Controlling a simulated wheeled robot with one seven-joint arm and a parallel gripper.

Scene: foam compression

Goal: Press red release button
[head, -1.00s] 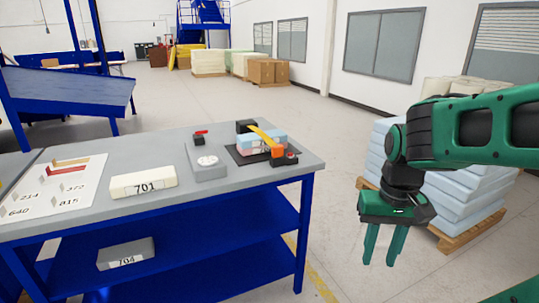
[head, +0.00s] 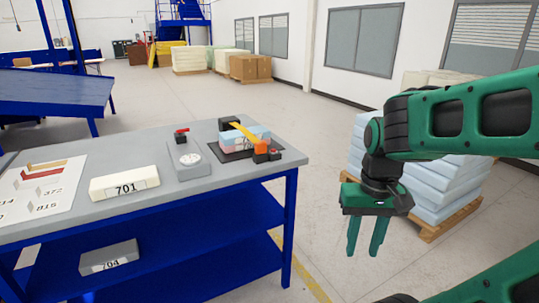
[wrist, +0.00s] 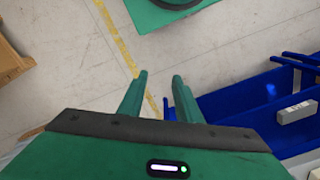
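The red button (head: 273,151) shows as a small red spot on a dark housing at the right front of the clamp fixture, by the table's right edge. The fixture has a black base plate (head: 224,156), a yellow bar (head: 244,132) and an orange block (head: 261,148). Blue and pink foam (head: 229,142) lies under the bar, its label partly hidden. My gripper (head: 367,246) hangs over the floor, right of the table and apart from the fixture. Its fingers point down, spread and empty; they also show apart in the wrist view (wrist: 160,76).
The grey table (head: 105,206) also bears a block marked 701 (head: 124,183), a grey dial device (head: 189,161), a black piece with a red top (head: 181,135) and a marked sheet (head: 40,188). Block 704 (head: 109,258) lies on the shelf. Foam sheets on a pallet (head: 425,225) stand behind my arm.

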